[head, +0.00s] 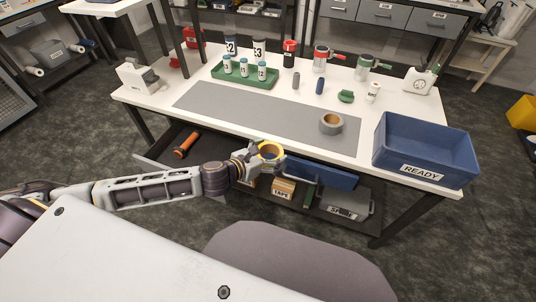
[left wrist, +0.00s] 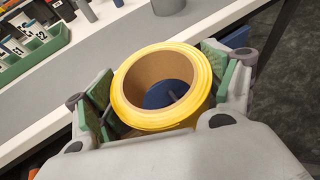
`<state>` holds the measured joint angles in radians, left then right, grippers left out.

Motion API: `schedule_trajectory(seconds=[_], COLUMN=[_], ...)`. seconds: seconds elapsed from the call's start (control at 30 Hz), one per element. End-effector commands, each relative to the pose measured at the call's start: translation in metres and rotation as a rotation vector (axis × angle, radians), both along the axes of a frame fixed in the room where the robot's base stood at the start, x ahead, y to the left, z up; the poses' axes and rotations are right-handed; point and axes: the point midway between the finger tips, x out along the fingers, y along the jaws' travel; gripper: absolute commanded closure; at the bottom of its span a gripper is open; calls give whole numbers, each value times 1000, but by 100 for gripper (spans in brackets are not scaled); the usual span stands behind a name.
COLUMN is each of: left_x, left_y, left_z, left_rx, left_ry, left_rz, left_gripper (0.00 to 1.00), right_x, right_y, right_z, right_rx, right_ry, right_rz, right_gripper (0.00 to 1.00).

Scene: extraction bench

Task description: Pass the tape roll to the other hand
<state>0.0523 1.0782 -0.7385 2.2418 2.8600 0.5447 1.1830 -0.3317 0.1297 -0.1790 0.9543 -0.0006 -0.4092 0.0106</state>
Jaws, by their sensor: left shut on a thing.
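A yellow tape roll (head: 275,146) is held in front of the bench's near edge in the head view. In the left wrist view the yellow tape roll (left wrist: 205,72) fills the middle, its brown inner core facing up and open. My left gripper (head: 262,157) is shut on it; in the left wrist view the green pads of my left gripper (left wrist: 162,98) stand at both sides of the roll. The roll's lower part is hidden by the gripper body. My right gripper is not in view.
A grey tape roll (head: 331,124) lies on the grey mat (head: 235,108). A blue READY bin (head: 425,150) stands at the bench's right end. A green rack (head: 244,80) of vials, bottles and a white jug (head: 418,80) stand farther back. A lower shelf holds boxes (head: 284,190).

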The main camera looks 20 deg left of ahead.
Motion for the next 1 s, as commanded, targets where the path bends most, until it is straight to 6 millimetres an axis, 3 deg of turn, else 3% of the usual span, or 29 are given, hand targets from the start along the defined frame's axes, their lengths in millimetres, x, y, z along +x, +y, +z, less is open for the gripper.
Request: schedule_trajectory(seconds=[1.0], left_x=[2], left_y=[-11], left_z=[12], left_rx=[2], left_ry=[-1], left_rz=[-110], left_gripper=[43], right_x=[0], right_y=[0], right_z=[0], right_rx=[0], right_ry=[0], right_rz=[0], right_gripper=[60])
